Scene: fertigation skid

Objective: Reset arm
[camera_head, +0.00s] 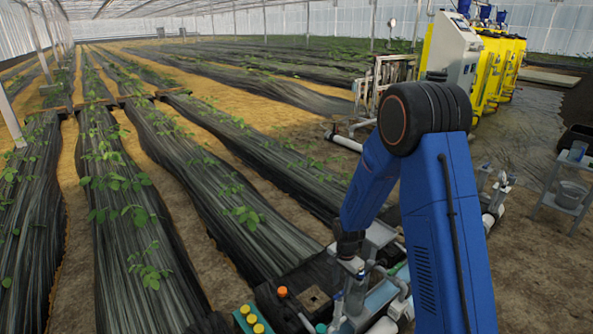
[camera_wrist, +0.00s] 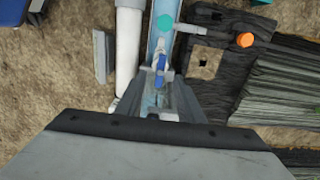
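My blue arm reaches down over the pipework at the bottom right of the head view, where my gripper is hard to make out among grey fittings. In the wrist view, my gripper's two grey fingers (camera_wrist: 161,84) stand apart with a gap between them. A small blue valve handle (camera_wrist: 161,63) and a pale blue channel (camera_wrist: 158,25) show through and beyond that gap. I see nothing held. Whether a finger touches the handle cannot be told.
A white pipe (camera_wrist: 128,55) runs alongside the channel. Yellow tanks (camera_head: 505,65) and a grey control cabinet (camera_head: 452,50) stand at the back right. Covered plant rows (camera_head: 125,215) fill the left.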

